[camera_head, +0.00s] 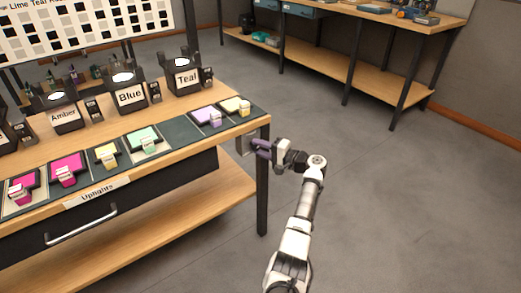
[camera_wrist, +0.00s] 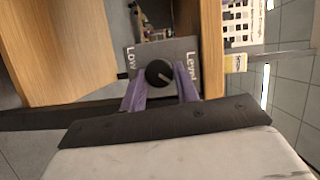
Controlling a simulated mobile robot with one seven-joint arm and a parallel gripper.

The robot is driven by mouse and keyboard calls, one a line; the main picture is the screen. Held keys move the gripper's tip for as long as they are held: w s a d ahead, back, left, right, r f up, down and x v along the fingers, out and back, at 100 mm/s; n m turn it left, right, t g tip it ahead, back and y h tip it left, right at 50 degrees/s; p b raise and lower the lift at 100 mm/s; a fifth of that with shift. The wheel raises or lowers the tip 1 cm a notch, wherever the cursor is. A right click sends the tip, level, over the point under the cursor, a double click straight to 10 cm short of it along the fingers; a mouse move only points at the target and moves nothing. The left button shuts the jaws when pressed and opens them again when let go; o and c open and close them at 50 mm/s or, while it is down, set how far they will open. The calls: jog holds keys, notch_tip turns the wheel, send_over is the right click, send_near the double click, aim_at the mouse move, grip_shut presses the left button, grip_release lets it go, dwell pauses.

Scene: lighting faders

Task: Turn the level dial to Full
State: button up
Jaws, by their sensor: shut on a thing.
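The level dial (camera_wrist: 158,73) is a round black knob with a pale pointer line, on a grey plate (camera_wrist: 178,48) in the wrist view. The plate reads "Low" on the left and "Level" on the right; no "Full" label is readable. The pointer line slants toward the right of the picture. My gripper (camera_wrist: 159,80) has its two purple fingers on either side of the dial, shut on it. In the head view my gripper (camera_head: 260,148) is at the right end of the wooden desk (camera_head: 245,128), and the dial is hidden there.
On the desk are several colored faders and boxes labelled Amber (camera_head: 65,117), Blue (camera_head: 131,96) and Teal (camera_head: 186,77). A drawer handle (camera_head: 80,224) is on the front. A second workbench (camera_head: 370,70) stands at the back. The floor right of the desk is clear.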

jog(key=m, duration=0.2)
jog(key=m+t+y, duration=0.1)
jog(key=m, duration=0.1)
jog(key=shift+f+m, duration=0.2)
jog(key=shift+m, duration=0.1)
jog(key=m+t+p, duration=0.1)
jog(key=m, duration=0.1)
jog(key=m+t, duration=0.1)
jog(key=m, duration=0.2)
jog(key=shift+s+a+f+y+p, duration=0.1)
jog(key=shift+y+p, duration=0.25)
jog(key=shift+y, duration=0.05)
jog(key=m+t+p, duration=0.1)
jog(key=m, duration=0.2)
jog(key=m+t+h+p, duration=0.1)
jog(key=m+p, duration=0.1)
jog(key=m, duration=0.1)
jog(key=shift+s+a+t, duration=0.1)
jog(key=shift+a+t, duration=0.05)
jog(key=shift+t, duration=0.25)
jog(key=m+t+h+p, duration=0.1)
jog(key=m+t+p, duration=0.1)
jog(key=m, duration=0.2)
jog(key=shift+s+f+m, duration=0.1)
jog(key=shift+m, duration=0.3)
jog(key=shift+a+f+m+t+h+p, duration=0.1)
jog(key=shift+m+t+h+p, duration=0.4)
jog(key=shift+m+h+p, duration=0.55)
jog(key=shift+m+y, duration=0.25)
jog(key=shift+m, duration=0.2)
